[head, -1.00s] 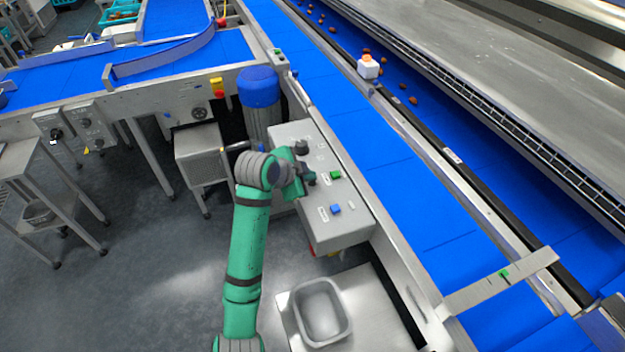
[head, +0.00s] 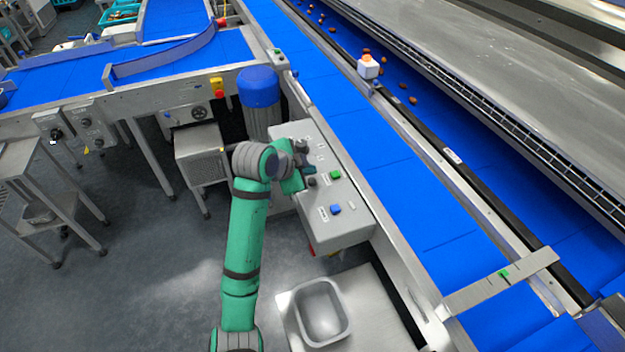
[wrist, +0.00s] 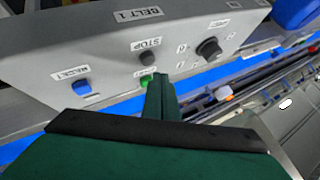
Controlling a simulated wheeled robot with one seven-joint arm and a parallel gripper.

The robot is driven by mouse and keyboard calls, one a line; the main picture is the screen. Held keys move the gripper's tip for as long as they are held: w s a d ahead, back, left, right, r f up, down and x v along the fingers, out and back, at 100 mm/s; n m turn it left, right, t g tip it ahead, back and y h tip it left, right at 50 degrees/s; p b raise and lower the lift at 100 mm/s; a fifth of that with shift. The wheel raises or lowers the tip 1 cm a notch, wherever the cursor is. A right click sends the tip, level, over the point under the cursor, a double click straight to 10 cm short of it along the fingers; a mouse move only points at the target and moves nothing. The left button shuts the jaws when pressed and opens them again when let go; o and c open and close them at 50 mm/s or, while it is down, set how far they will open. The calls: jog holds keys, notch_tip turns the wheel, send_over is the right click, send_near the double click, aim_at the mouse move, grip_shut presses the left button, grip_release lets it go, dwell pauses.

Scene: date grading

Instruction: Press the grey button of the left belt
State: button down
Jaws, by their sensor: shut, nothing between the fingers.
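The grey control box (head: 349,227) stands beside the belt and carries a "BELT 1" label in the wrist view. A black selector knob (wrist: 209,47) is on the same panel. My gripper (wrist: 160,78) is shut and empty. Its fingertips overlap the green button's edge in the wrist view; contact cannot be told.
The long blue belt (head: 400,185) runs along the box's right side. A steel pan (head: 322,312) rests on a stand below the box. A blue-capped cylinder (head: 259,90) stands behind my arm. Open floor (head: 150,260) lies to the left.

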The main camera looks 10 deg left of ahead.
aim_at(309, 182)
notch_tip(309, 182, up, 4)
jog(key=shift+r, duration=0.15)
dwell(0.3)
jog(key=shift+w, duration=0.1)
dwell(0.7)
